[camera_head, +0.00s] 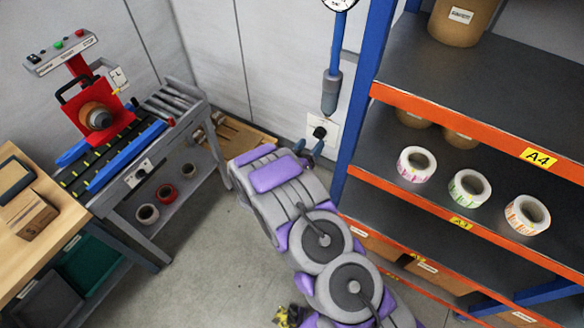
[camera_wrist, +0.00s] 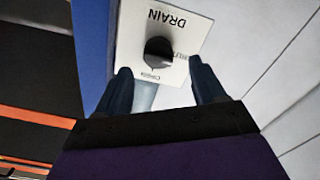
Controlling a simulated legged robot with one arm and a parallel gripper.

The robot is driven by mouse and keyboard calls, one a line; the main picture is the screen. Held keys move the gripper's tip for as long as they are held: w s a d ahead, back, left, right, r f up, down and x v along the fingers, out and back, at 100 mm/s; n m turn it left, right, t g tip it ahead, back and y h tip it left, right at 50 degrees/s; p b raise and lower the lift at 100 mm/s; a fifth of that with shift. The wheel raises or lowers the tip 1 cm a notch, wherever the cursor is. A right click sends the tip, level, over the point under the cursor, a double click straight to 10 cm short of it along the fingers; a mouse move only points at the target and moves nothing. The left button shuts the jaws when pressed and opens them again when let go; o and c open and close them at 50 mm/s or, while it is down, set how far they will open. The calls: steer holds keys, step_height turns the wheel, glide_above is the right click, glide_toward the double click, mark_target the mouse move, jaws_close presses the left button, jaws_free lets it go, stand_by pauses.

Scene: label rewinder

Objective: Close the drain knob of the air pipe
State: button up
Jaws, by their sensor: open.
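The drain knob (camera_head: 320,132) is a small black knob on a white plate (camera_head: 332,124), on the wall below the blue air pipe (camera_head: 335,60). In the wrist view, the knob (camera_wrist: 158,51) sits on the plate (camera_wrist: 192,24), which reads DRAIN upside down. A small label that seems to read CLOSED is just below the knob, and another partly readable label is to its right. Which label the knob points to is hard to tell. My gripper (camera_wrist: 162,82) is open and empty, its dark fingers apart just short of the knob. My gripper (camera_head: 307,150) also shows in the head view.
A blue-and-orange shelf rack (camera_head: 363,95) with label rolls (camera_head: 416,165) stands close on the right of the knob. A label rewinder (camera_head: 98,110) on a grey table is at the left.

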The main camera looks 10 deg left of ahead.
steer(key=v, duration=1.3)
steer(key=shift+a, duration=0.15)
steer(key=shift+w, duration=0.1)
